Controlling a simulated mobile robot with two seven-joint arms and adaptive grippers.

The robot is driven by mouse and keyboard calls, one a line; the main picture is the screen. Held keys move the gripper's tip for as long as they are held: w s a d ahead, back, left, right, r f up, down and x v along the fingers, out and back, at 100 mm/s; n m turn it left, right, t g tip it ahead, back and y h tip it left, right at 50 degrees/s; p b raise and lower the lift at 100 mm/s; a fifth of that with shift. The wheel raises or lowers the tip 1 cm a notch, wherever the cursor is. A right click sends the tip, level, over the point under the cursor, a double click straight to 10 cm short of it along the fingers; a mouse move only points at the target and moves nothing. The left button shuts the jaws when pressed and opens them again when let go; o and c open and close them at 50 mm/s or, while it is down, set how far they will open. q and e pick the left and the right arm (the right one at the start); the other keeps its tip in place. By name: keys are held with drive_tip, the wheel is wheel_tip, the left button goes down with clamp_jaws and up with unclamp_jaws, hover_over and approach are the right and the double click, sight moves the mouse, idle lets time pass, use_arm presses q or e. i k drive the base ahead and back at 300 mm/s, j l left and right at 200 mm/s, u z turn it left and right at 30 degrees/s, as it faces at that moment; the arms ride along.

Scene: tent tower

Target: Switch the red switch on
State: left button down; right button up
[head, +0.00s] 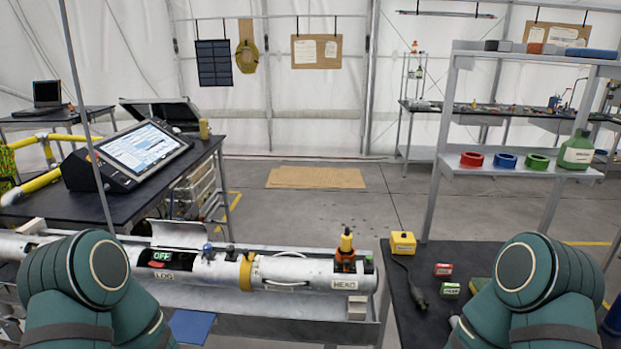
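A small red part that looks like the red switch (156,264) sits in an opening of a long silver tube (215,272), left of its middle. Only the upper links of my two green arms show at the bottom left and bottom right. Both my grippers are out of view.
An open lid (178,235) stands up behind the opening. An orange-and-black fitting (345,250) rises from the tube's right end. A dark table (425,320) at the right holds a yellow box (403,243). A console screen (140,148) stands at the left.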

sight(154, 265)
drive_tip(key=i+l, duration=0.25)
drive_tip(key=i, duration=0.25)
drive_tip(key=u, duration=1.6)
